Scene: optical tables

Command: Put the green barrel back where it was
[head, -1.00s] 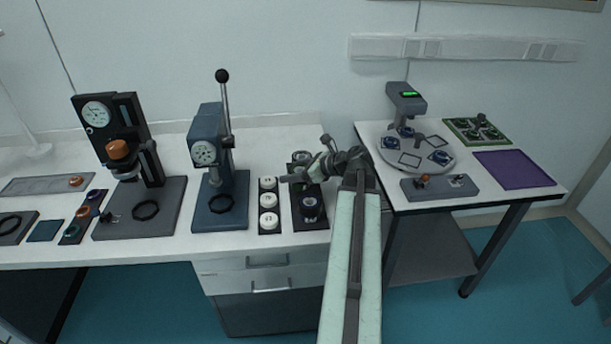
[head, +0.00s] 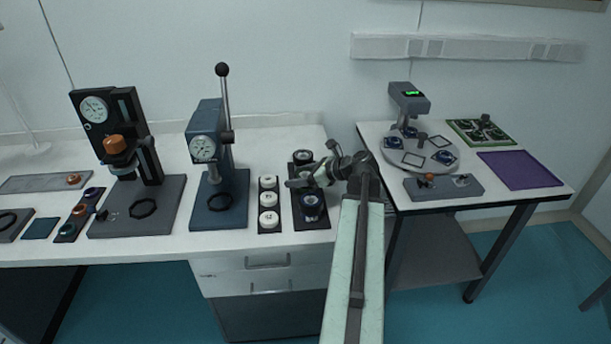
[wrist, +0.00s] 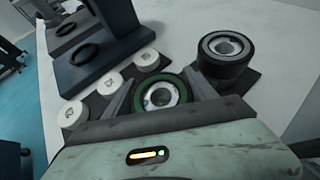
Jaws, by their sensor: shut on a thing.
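My gripper (head: 298,183) is over the middle of a dark tray (head: 318,224) on the left bench. In the wrist view my gripper (wrist: 160,98) is shut on the green barrel (wrist: 180,83), a short dark cylinder with a green ring and a lens. The head view does not show the barrel clearly behind my jaws. I cannot tell whether it touches the tray. A black barrel (head: 303,156) stands at the tray's far end and shows beside my jaws in the wrist view (wrist: 226,68). A blue-ringed barrel (head: 311,211) stands at the near end.
A strip with three white caps (head: 269,199) lies just left of the tray. A blue lever press (head: 220,200) and a black gauge stand (head: 135,215) are further left. The right table carries a round turntable (head: 420,162), a green tray (head: 482,132) and a purple mat (head: 521,170).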

